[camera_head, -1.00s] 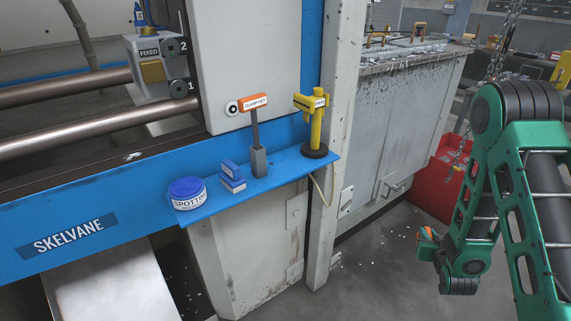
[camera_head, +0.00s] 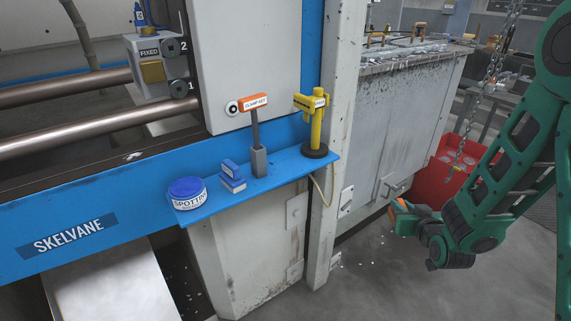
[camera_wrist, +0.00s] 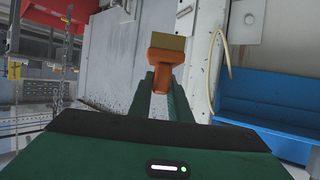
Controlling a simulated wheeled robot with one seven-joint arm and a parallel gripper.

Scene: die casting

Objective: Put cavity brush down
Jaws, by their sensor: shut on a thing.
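The cavity brush (camera_wrist: 160,77) shows in the wrist view as an orange body with a tan block of bristles at its far end. My gripper (camera_wrist: 162,92) is shut on its orange body, and the brush points away from the palm. In the head view my gripper (camera_head: 407,211) hangs at the right, low above the grey floor. Only a bit of orange of the brush (camera_head: 399,204) shows at its tip. The brush is clear of the blue shelf (camera_head: 300,176), which lies to the left in the head view.
On the shelf stand a spotting tin (camera_head: 187,194), a small blue box (camera_head: 232,178), an orange-headed clamp key (camera_head: 255,140) and a yellow tool (camera_head: 316,130). A grey post (camera_head: 335,140) rises behind the shelf's right end. A red bin (camera_head: 455,170) and hanging chain (camera_head: 468,130) are near my arm.

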